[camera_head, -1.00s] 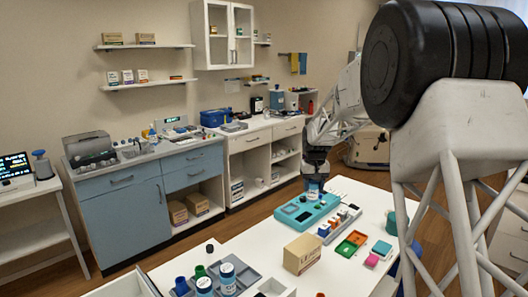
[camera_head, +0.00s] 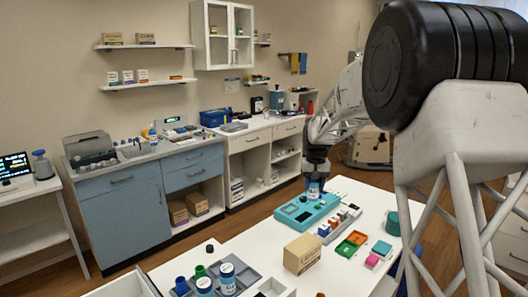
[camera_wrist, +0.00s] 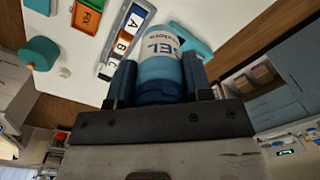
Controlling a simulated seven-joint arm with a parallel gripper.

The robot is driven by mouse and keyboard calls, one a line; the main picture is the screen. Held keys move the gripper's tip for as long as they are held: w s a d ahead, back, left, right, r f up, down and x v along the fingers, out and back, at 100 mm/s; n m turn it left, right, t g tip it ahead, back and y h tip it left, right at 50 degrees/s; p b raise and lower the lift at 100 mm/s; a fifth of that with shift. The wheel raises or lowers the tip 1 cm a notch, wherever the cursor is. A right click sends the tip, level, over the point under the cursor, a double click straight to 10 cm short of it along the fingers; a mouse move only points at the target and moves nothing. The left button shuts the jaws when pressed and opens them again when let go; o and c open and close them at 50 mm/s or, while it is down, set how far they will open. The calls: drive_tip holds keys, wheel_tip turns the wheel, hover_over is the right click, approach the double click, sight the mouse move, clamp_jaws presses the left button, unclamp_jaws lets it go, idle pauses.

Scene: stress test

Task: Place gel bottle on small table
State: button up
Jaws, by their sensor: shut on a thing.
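A gel bottle with a white label and blue ends (camera_wrist: 160,52) is between the fingers of my gripper (camera_wrist: 158,80), which is shut on it. In the head view the bottle (camera_head: 315,188) hangs below my gripper (camera_head: 316,178), over or on the teal tray (camera_head: 297,216); I cannot tell whether it touches. A white table (camera_head: 252,243) carries the tray. A smaller white table (camera_head: 38,189) stands at the far left with a screen on it. Which one is the small table is not clear.
A cardboard box (camera_head: 302,253), orange and green trays (camera_head: 351,243) and a green cylinder (camera_head: 393,222) stand on the white table. A grey tray (camera_head: 249,272) with bottles is at the front. A blue cabinet (camera_head: 122,208) stands behind, across open floor.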

drive_tip(key=shift+a, duration=0.1)
drive_tip(key=s+a+f+n, duration=0.2)
drive_tip(key=s+a+f, duration=0.1)
drive_tip(key=s+a, duration=0.8)
drive_tip(key=s+a+f+n, duration=0.3)
drive_tip(key=s+a, duration=0.8)
drive_tip(key=s, duration=0.3)
drive_tip(key=shift+a, duration=0.35)
drive_tip(key=shift+f, duration=0.1)
drive_tip(key=shift+f, duration=3.25)
drive_tip(key=shift+f, duration=0.3)
drive_tip(key=o, duration=1.1)
